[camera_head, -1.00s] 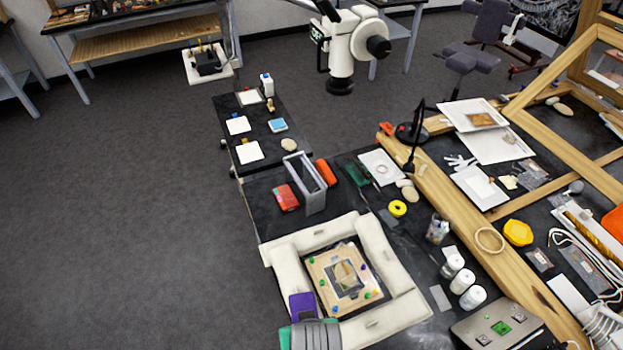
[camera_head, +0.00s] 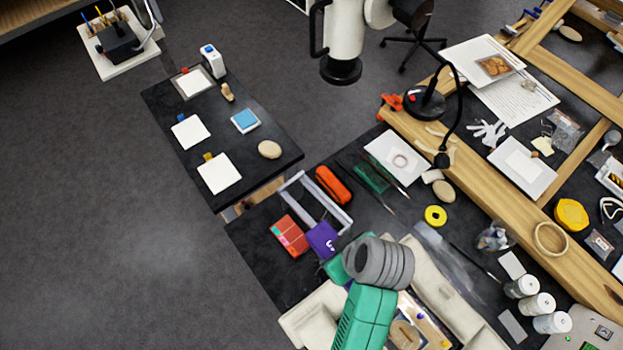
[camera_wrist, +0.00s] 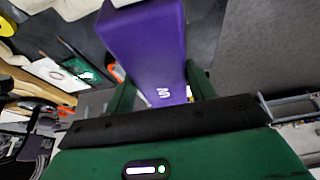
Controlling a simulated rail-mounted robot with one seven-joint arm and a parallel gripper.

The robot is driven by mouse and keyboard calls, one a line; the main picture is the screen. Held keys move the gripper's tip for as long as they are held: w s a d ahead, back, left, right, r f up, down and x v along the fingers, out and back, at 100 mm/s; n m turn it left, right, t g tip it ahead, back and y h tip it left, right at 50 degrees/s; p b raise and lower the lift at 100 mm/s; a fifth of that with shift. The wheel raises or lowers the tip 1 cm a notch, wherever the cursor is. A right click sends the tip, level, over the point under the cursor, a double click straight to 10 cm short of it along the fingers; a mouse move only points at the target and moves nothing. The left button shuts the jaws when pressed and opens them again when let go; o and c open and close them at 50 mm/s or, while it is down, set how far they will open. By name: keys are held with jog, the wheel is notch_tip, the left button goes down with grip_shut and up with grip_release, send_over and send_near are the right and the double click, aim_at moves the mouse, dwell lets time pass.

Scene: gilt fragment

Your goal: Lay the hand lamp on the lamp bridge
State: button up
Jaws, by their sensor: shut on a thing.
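The hand lamp appears to be the purple block (camera_head: 322,240) with a white mark. It fills the space between the green fingers in the wrist view (camera_wrist: 150,55). My gripper (camera_head: 337,266) is shut on it and holds it out in front. The lamp bridge appears to be the grey open frame (camera_head: 334,207) on the black bench. In the head view the lamp overlaps the frame's near end; its height above it cannot be told. Grey bars at the right of the wrist view (camera_wrist: 292,106) may be part of the frame.
A red box (camera_head: 289,236) lies close left of the lamp, and an orange case (camera_head: 333,185) lies right of the frame. The white padded frame (camera_head: 445,290) is partly under my arm. A microscope (camera_head: 343,45) hangs above.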

jog(key=shift+w+a+f, duration=0.1)
jog(key=shift+w+a, duration=0.05)
jog(key=shift+w, duration=0.35)
jog(key=w+a+f, duration=0.2)
jog(key=w+a, duration=0.1)
jog(key=w, duration=0.4)
jog(key=w+a+f, duration=0.3)
jog(key=w, duration=0.4)
jog(key=o, duration=1.2)
jog(key=shift+s, duration=0.1)
jog(key=p+v, duration=0.1)
jog(key=v, duration=1.1)
jog(key=shift+r, duration=0.1)
